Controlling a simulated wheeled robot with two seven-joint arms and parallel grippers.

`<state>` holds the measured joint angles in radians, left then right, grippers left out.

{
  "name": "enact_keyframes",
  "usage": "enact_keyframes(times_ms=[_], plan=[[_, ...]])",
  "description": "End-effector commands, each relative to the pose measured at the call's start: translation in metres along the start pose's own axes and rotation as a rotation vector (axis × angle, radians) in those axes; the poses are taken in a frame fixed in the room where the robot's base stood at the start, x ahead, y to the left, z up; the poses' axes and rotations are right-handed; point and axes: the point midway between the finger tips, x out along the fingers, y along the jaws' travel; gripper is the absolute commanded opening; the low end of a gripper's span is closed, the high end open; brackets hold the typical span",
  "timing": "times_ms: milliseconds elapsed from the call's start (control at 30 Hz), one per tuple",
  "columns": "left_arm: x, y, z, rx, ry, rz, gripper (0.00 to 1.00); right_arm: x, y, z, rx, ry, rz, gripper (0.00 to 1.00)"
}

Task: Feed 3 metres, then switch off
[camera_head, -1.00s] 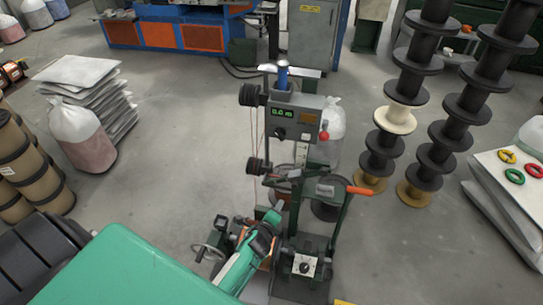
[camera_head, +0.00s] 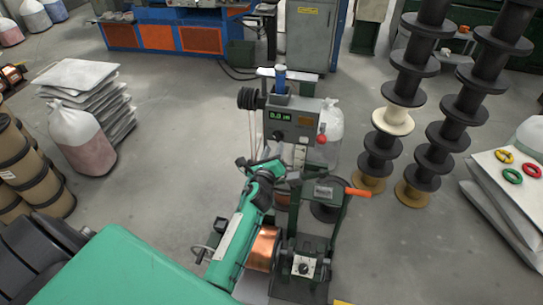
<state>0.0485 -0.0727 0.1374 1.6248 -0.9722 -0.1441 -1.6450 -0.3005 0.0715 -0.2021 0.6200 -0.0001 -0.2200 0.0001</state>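The grey winding machine (camera_head: 297,122) stands upright in the middle. Its green display (camera_head: 280,115) seems to read 0.0 m. A dark knob (camera_head: 277,136) sits under the display, and a red knob (camera_head: 321,139) is on its right side. A lower box carries another dial (camera_head: 304,267). A copper spool (camera_head: 264,246) shows low on the machine, partly behind my arm. My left gripper (camera_head: 272,168) is at the end of the green arm, in front of the machine's middle, below the display. Its fingers are too small and dark to tell open from shut. My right gripper is not in view.
An orange-handled lever (camera_head: 357,192) sticks out to the right. Stacks of black spools (camera_head: 403,92) stand at the right. Brown drums (camera_head: 30,173) and white sacks (camera_head: 82,78) are at the left. Floor between the sacks and machine is clear.

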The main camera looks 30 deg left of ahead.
Motion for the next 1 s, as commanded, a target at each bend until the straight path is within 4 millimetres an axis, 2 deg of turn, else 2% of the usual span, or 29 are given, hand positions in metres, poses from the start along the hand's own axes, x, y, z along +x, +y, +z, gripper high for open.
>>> enact_keyframes(times_ms=[600,1000], plan=[[0.048,0.001,-0.001,-0.001,0.000,0.000,0.40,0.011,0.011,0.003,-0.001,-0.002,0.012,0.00],[0.057,0.000,0.000,-0.001,0.000,0.000,0.40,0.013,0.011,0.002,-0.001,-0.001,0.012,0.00]])
